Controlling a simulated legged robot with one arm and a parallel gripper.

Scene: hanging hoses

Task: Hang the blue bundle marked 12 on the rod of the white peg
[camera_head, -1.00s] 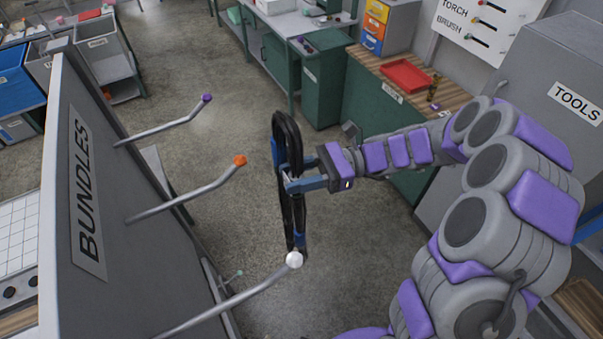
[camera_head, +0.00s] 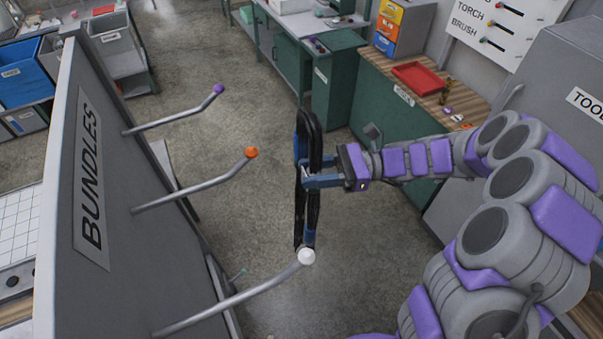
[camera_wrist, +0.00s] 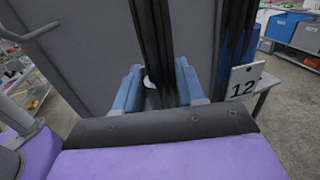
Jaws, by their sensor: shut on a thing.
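The bundle is a long black loop with blue parts (camera_head: 313,135), hanging upright in my gripper (camera_head: 308,181). My gripper is shut on it in its upper middle part. In the wrist view my gripper (camera_wrist: 162,85) has the dark strands of the bundle (camera_wrist: 153,35) between its blue fingers, and a white tag marked 12 (camera_wrist: 243,82) hangs at the right. The white peg (camera_head: 307,257) is the tip of the lowest rod (camera_head: 230,300) on the panel. The bundle's lower end is at the white tip in the picture; I cannot tell whether they touch.
The grey BUNDLES panel (camera_head: 95,185) also carries rods with an orange tip (camera_head: 251,152) and a purple tip (camera_head: 219,89). A green workbench with a red tray (camera_head: 415,76) stands at the back right. The floor between panel and bench is clear.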

